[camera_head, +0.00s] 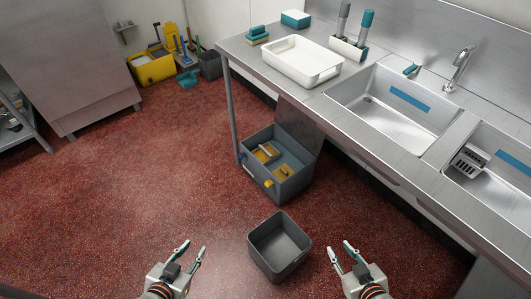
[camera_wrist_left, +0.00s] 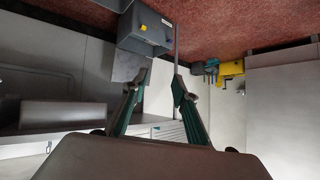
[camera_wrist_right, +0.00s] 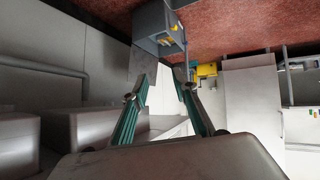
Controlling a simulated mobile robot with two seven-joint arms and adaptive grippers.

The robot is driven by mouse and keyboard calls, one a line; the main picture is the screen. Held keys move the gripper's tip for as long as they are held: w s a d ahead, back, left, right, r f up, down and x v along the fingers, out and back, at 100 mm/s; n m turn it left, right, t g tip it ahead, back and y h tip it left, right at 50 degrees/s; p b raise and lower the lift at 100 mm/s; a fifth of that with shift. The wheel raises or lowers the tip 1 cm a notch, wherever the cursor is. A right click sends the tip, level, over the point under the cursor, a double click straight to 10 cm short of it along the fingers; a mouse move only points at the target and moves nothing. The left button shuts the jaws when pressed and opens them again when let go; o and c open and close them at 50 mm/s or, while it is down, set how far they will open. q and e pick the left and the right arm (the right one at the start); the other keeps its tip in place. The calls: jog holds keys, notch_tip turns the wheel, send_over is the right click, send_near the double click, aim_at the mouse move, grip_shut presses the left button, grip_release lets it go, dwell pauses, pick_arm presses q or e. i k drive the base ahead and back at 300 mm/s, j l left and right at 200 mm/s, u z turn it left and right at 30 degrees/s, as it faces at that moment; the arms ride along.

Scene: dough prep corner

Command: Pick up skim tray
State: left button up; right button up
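A white rectangular tray (camera_head: 303,62) sits on the steel counter, left of the sink. A dark grey open bin (camera_head: 280,248) stands on the red floor and looks empty. I cannot tell which thing is the skim tray. My left gripper (camera_head: 195,246) is open and empty, left of the grey bin. My right gripper (camera_head: 340,246) is open and empty, right of the bin. Neither gripper touches anything. The wrist views show both pairs of fingers apart, at the left (camera_wrist_left: 161,78) and the right (camera_wrist_right: 160,82).
Sponges (camera_head: 257,35) and a brush holder (camera_head: 348,48) flank the tray. The steel sink (camera_head: 390,116) lies to the right. A yellow bucket (camera_head: 154,69) stands far back. The left floor is clear.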

aim_at(267, 154)
jog(key=u, duration=0.95)
jog(key=i+j+u, duration=0.25)
jog(key=i, duration=0.2)
jog(key=i+u, duration=0.3)
jog(key=i+z, duration=0.15)
jog(key=i, duration=0.65)
jog(key=i+z, duration=0.2)
jog(key=i, duration=0.55)
jog(key=i+z, duration=0.25)
jog(key=i, duration=0.45)
jog(key=i+j+z, duration=0.3)
jog(key=i, duration=0.35)
jog(key=i+l+z, duration=0.1)
jog(key=i+z, duration=0.35)
jog(key=i, duration=0.15)
jog(key=i+j+z, duration=0.1)
jog(key=i+z, duration=0.35)
jog(key=i, duration=0.15)
jog(key=i+z, duration=0.1)
jog(key=z, duration=1.4)
